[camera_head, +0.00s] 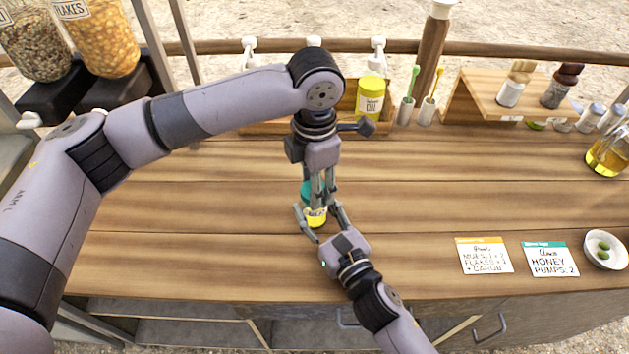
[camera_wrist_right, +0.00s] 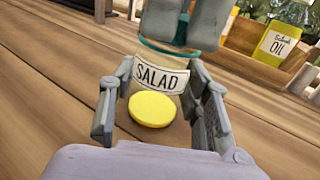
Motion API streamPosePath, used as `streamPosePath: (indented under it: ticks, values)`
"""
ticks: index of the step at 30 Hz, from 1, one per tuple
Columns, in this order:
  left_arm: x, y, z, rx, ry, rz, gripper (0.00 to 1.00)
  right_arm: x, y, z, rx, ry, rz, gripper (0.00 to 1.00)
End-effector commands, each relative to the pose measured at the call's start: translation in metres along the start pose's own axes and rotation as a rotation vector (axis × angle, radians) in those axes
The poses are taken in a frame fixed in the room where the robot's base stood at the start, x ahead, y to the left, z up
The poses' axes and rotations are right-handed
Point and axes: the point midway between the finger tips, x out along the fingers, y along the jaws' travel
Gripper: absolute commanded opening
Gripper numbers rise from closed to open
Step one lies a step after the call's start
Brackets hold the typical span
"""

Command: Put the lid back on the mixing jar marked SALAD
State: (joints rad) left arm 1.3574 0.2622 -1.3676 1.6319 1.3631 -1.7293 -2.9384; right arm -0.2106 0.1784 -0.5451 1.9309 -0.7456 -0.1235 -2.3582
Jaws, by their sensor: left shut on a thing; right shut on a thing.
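The mixing jar (camera_head: 317,220) stands on the wooden counter with yellow at its bottom. In the right wrist view the jar (camera_wrist_right: 162,76) carries a SALAD label and appears tilted with the camera's angle. My right gripper (camera_head: 320,212) is shut on the jar's body, one finger on each side. A teal lid (camera_head: 306,189) is at the jar's top, and its rim also shows in the right wrist view (camera_wrist_right: 205,62). My left gripper (camera_head: 319,186) comes down from above, shut on the lid. Its fingers hide part of the lid, and I cannot tell whether it is seated.
A yellow oil container (camera_head: 370,97) and two cups with stirrers (camera_head: 405,110) stand at the back. Two order cards (camera_head: 484,255) and a bowl of olives (camera_head: 605,250) lie at the right. A small shelf (camera_head: 480,85) holds shakers. The counter left of the jar is clear.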

Motion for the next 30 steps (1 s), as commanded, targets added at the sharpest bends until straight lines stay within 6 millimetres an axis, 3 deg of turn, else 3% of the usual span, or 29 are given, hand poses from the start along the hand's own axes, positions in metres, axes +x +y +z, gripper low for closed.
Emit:
streamPosePath:
  ticks: [7, 8, 17, 26, 30]
  values:
    - [-0.001, 0.001, 0.000, 0.002, -0.002, 0.002, 0.32, 0.000, 0.000, -0.001, 0.000, 0.003, -0.001, 0.00]
    - [-0.001, 0.001, 0.000, 0.002, -0.002, 0.002, 0.43, 0.000, 0.000, -0.001, 0.000, 0.003, -0.001, 0.00]
    - [0.000, 0.001, 0.000, 0.001, -0.001, 0.001, 0.62, 0.000, 0.000, -0.001, 0.000, 0.003, -0.001, 0.00]
    - [-0.001, 0.000, 0.000, 0.001, -0.001, 0.000, 0.62, 0.000, 0.000, -0.001, 0.000, 0.003, 0.000, 0.00]
    - [-0.011, 0.001, 0.001, 0.001, -0.003, 0.001, 0.62, 0.000, 0.000, -0.001, 0.000, 0.003, 0.000, 0.00]
